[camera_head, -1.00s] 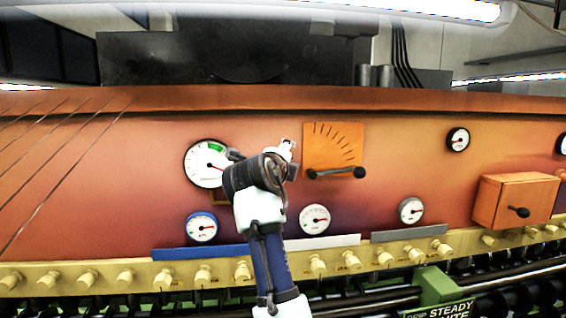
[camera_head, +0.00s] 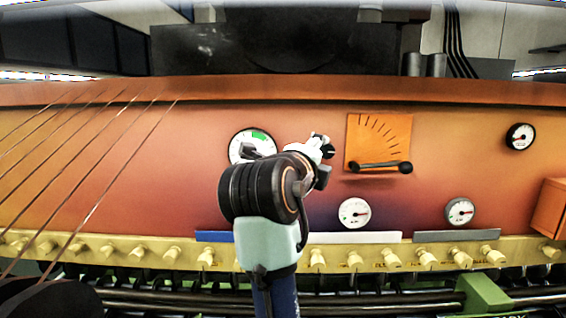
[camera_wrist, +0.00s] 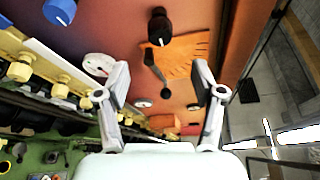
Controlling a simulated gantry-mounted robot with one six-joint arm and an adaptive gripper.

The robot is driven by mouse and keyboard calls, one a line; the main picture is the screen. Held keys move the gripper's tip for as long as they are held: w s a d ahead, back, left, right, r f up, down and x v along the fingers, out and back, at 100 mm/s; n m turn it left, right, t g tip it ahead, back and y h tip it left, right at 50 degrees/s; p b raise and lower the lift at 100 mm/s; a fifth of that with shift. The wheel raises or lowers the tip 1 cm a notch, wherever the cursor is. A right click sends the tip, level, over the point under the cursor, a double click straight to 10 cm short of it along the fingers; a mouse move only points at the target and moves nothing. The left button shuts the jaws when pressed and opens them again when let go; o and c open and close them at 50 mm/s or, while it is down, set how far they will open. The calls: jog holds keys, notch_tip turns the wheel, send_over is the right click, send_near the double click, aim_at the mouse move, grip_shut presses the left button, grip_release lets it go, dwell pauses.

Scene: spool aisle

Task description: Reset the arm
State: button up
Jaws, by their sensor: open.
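My gripper (camera_head: 324,148) is small and partly hidden behind my wrist in the head view, just left of the orange scale plate (camera_head: 379,135). In the wrist view my gripper (camera_wrist: 160,85) has its two fingers spread wide, with nothing between them but the panel in the background. The orange plate (camera_wrist: 188,52) with its dark lever (camera_wrist: 152,60) shows beyond the fingers, apart from them. In the head view the lever (camera_head: 380,167) lies nearly level across the plate's lower edge.
Round gauges dot the red-orange panel, one partly covered by my arm (camera_head: 252,143). An orange box (camera_head: 551,213) juts out at the right. A yellow rail (camera_head: 130,248) with several pegs runs below. Thin strands (camera_head: 110,160) slant across the left.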

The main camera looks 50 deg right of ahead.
jog(key=w+a+f+n+t+y, duration=0.3)
jog(key=w+a+f+n+y, duration=0.1)
jog(key=a+f+n, duration=0.65)
jog(key=w+a+f+n+t+y, duration=0.35)
jog(key=a+f+n, duration=0.35)
jog(key=a+f, duration=0.5)
jog(key=s+a+f+n+y, duration=0.3)
jog(key=a+f+n, duration=0.2)
jog(key=a+n, duration=0.1)
jog(key=s+a+f+n+t+y, duration=0.1)
jog(key=s+a+f+n+y, duration=0.2)
jog(key=a, duration=0.6)
jog(key=s+a+f+n+t+y, duration=0.1)
jog(key=s+a+f+n+y, duration=0.2)
jog(key=s+a+f+n, duration=0.2)
jog(key=a+f+n, duration=0.2)
jog(key=a+n, duration=0.1)
jog(key=n, duration=0.1)
jog(key=shift+w, duration=0.1)
